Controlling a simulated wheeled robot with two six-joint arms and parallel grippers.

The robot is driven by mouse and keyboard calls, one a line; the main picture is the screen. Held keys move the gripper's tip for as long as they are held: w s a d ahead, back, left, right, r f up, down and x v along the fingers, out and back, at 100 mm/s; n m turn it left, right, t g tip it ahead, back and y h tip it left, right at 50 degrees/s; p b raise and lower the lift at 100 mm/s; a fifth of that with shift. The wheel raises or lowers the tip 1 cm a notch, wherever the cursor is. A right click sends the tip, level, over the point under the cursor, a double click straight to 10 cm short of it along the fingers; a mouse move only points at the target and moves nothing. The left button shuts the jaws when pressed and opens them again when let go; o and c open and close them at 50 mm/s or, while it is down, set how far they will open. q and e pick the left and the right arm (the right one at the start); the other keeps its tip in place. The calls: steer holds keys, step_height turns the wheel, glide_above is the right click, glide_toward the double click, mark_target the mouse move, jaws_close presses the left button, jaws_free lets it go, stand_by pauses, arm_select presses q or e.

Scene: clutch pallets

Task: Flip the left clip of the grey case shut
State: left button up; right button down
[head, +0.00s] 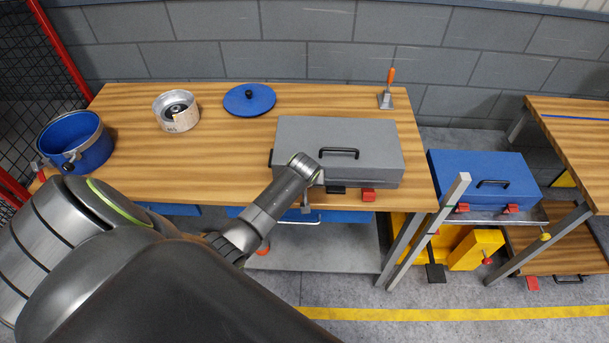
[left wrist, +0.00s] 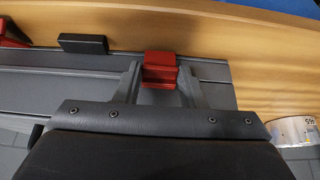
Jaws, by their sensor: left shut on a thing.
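The grey case (head: 338,135) lies closed on the wooden table, with a black handle on its lid. Its left clip (left wrist: 160,70) is red and sits at the case's front edge in the left wrist view; I cannot tell its exact angle. My left gripper (left wrist: 160,88) has one finger on each side of this clip and is shut on it. In the head view my left arm hides the left clip. The red right clip (head: 368,195) stands out at the case's front. My right gripper is not in view.
A black block (left wrist: 83,43) sits on the case front between the clips. On the table (head: 230,150) are a blue pot (head: 75,143), a metal drum (head: 176,111), a blue disc (head: 249,100) and an orange-handled tool (head: 388,90). A blue case (head: 480,172) stands to the right.

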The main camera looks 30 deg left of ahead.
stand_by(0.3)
arm_select(q)
steer(key=o, duration=1)
steer(key=shift+w, duration=0.1)
steer(key=shift+s+d+r, duration=0.15)
steer(key=shift+s+r, duration=0.1)
steer(key=shift+r, duration=0.25)
steer(key=b+v, duration=0.2)
steer(key=v, duration=1.4)
